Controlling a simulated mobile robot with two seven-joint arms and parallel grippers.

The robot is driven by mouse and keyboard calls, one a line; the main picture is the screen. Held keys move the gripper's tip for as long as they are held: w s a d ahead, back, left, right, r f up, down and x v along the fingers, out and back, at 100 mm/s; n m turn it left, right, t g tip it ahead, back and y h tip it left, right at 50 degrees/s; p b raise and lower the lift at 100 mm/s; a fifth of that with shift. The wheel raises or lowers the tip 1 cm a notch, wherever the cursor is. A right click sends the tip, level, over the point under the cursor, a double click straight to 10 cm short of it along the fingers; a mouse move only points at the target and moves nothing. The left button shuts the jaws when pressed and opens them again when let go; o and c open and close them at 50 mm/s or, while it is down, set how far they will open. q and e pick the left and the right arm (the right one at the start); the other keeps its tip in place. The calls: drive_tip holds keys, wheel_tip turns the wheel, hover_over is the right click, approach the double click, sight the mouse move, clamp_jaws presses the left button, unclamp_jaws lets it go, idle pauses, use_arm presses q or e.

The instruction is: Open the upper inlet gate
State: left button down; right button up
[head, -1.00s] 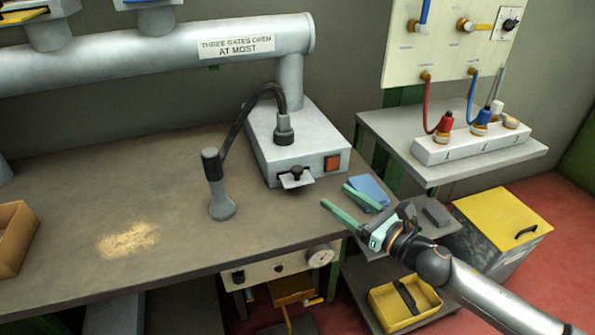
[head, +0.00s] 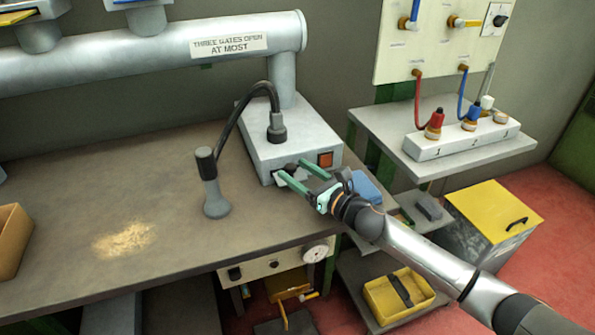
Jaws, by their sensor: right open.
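A grey box (head: 262,146) with an orange square button (head: 325,159) stands at the back of the workbench, joined to the big duct pipe (head: 180,55). A dark knob with a small pale plate (head: 283,174) is low on its front face. My right gripper (head: 293,170) is open, its green fingers reaching the front of the box by that knob. The fingers partly cover the knob, and I cannot tell whether they touch it. Gates with a yellow edge (head: 18,17) show cut off at the top left. I cannot tell which part is the upper inlet gate. My left gripper is not in view.
A hose nozzle (head: 212,185) stands on the bench left of the box. Sawdust (head: 124,241) and a cardboard box (head: 10,240) lie farther left. A blue pad (head: 365,186) is beside my right arm. A shelf (head: 440,165) with a socket strip is at right.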

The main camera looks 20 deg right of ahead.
clamp_jaws()
idle(0.6)
idle(0.9)
